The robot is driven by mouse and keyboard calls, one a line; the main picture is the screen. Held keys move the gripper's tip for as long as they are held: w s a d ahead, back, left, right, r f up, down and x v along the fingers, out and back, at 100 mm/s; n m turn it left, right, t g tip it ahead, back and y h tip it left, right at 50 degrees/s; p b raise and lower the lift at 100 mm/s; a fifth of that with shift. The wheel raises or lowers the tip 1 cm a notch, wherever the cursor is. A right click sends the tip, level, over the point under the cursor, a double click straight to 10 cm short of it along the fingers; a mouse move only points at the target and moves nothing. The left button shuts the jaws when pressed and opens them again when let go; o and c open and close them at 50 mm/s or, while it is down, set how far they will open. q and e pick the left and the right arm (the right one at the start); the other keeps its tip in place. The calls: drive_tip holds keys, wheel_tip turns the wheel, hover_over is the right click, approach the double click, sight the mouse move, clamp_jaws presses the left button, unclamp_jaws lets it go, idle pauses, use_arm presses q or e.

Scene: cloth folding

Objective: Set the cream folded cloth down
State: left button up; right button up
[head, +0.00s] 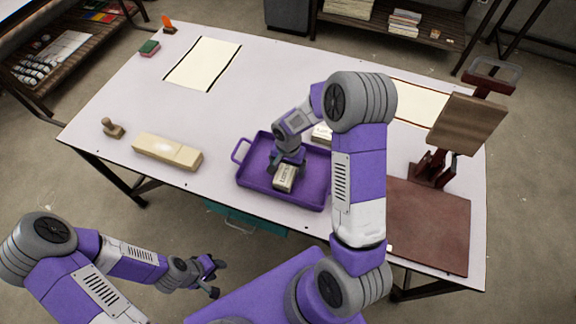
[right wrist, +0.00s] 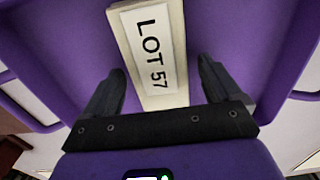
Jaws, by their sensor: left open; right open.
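A cream folded piece (head: 284,179) with a white label lies in the purple tray (head: 252,184). In the right wrist view the label on this cream piece (right wrist: 177,88) reads LOT 57. My right gripper (head: 285,168) is low over the tray. In the right wrist view its two fingers (right wrist: 160,82) stand apart, one on each side of the cream piece, with gaps showing. My left gripper (head: 218,279) is open and empty, in front of the table and away from the tray. My right arm hides part of the tray's right side.
A long cream block (head: 167,151) and a wooden knob-like tool (head: 112,128) lie left of the tray. Another pale labelled item (head: 321,134) sits behind the tray, partly hidden. A brown board (head: 428,225) and wooden stand (head: 464,124) occupy the right.

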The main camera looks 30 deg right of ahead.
sight(288, 167)
use_arm(q)
wheel_tip(288, 167, up, 3)
drive_tip(key=p, duration=0.2)
drive_tip(key=shift+r+p, duration=0.1)
drive_tip(key=shift+p, duration=0.3)
use_arm(e)
wheel_tip(288, 167, up, 12)
drive_tip(key=shift+r, duration=0.15)
